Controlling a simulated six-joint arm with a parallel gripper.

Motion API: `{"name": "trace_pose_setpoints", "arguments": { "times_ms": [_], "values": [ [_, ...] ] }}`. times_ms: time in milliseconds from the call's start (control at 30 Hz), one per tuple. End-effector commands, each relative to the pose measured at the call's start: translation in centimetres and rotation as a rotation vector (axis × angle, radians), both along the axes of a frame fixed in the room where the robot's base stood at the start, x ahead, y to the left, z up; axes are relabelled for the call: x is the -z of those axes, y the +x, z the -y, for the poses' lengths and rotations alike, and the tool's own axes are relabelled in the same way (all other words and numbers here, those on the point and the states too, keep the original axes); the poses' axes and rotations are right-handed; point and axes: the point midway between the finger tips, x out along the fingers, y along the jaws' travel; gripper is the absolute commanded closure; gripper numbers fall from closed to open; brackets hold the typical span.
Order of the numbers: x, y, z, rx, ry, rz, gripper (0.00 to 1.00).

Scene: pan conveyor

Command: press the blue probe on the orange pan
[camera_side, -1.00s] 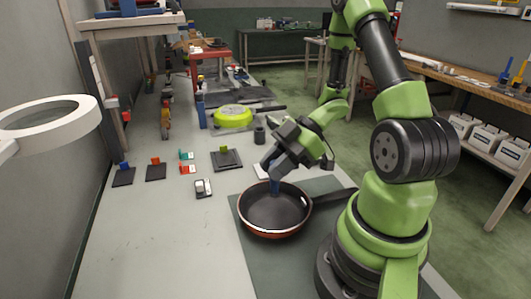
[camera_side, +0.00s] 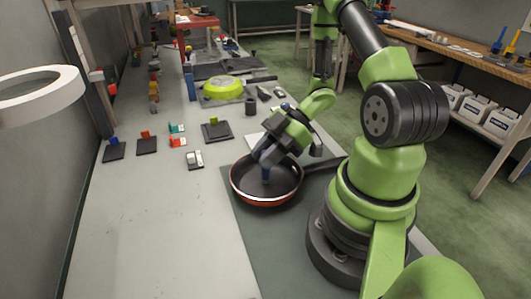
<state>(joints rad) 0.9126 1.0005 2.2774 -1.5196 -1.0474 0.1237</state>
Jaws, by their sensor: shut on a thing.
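The orange pan (camera_side: 262,203) lies on the dark mat, with a dark inside, an orange-brown outer wall and its handle pointing right, toward my arm's base. My gripper (camera_side: 266,160) is over the pan, tilted down, and shut on the blue probe (camera_side: 266,175). The probe points down inside the pan's rim, near the middle of the pan floor. Its lower tip looks at or very near the floor; I cannot tell whether it touches. The gripper partly hides the pan's far rim.
Dark blocks with blue (camera_side: 114,150), orange (camera_side: 147,145) and green (camera_side: 216,130) tops stand on the table behind left. A small grey-white device (camera_side: 195,160) sits left of the pan. The front left table is clear.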

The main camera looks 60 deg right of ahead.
Motion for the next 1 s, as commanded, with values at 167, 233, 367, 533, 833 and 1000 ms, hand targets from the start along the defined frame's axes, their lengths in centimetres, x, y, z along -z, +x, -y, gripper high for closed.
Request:
{"name": "trace_pose_setpoints", "arguments": {
  "times_ms": [167,233,367,533,833,1000],
  "values": [
    [-0.01,0.0,0.0,0.0,0.0,0.0,1.0],
    [-0.01,0.0,0.0,0.0,0.0,0.0,1.0],
    [0.04,0.0,-0.01,0.0,0.0,0.0,1.0],
    [0.22,0.01,0.01,0.0,0.0,0.0,1.0],
    [0.58,0.02,0.02,0.0,0.0,0.0,1.0],
    [0.79,0.01,0.01,0.001,0.001,0.0,1.0]
  ]
}}
